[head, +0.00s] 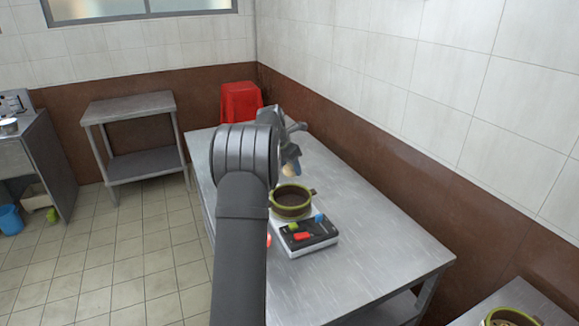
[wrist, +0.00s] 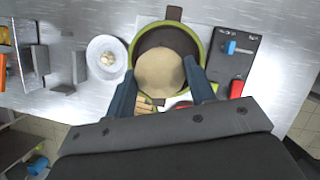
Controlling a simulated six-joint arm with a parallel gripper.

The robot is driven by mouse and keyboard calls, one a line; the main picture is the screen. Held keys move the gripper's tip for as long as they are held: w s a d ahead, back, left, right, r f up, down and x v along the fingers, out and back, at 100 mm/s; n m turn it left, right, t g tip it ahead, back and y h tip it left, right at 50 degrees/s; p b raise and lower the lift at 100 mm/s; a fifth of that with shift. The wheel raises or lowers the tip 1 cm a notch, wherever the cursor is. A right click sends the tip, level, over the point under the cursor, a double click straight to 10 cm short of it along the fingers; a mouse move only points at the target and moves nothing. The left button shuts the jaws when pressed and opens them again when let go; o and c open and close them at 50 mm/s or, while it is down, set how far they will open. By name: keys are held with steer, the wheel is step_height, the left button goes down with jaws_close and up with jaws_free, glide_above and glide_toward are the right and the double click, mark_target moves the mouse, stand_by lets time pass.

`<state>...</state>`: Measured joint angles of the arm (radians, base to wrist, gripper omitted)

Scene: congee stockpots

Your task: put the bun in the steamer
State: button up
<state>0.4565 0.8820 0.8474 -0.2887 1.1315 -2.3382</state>
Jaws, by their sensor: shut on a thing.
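My gripper (wrist: 160,88) is shut on a round tan bun (wrist: 159,72), with one blue finger on each side of it. In the head view my gripper (head: 291,166) points down and the bun (head: 288,171) shows below it, partly hidden. The steamer (head: 291,208) is a round pot with a green rim and a dark inside, standing on the metal table. The bun is held above the steamer's opening, apart from it. In the wrist view the bun covers the near middle part of the steamer (wrist: 168,29), whose dark inside shows beyond it.
A dark tray (head: 322,239) with blue, green and red items lies in front of the steamer. In the wrist view a white plate (wrist: 94,70) with a small pale item stands left of the steamer. The metal table (head: 385,250) is clear to the right.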

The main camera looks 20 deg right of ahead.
glide_toward(293, 204)
steer(key=shift+x, duration=2.65)
steer(key=shift+w+d+f, duration=0.1)
steer(key=shift+w+f, duration=0.05)
steer(key=shift+f, duration=0.15)
steer(key=o, duration=1)
steer(key=shift+c, duration=1.3)
steer(key=shift+r, duration=0.15)
steer(key=shift+v, duration=2.35)
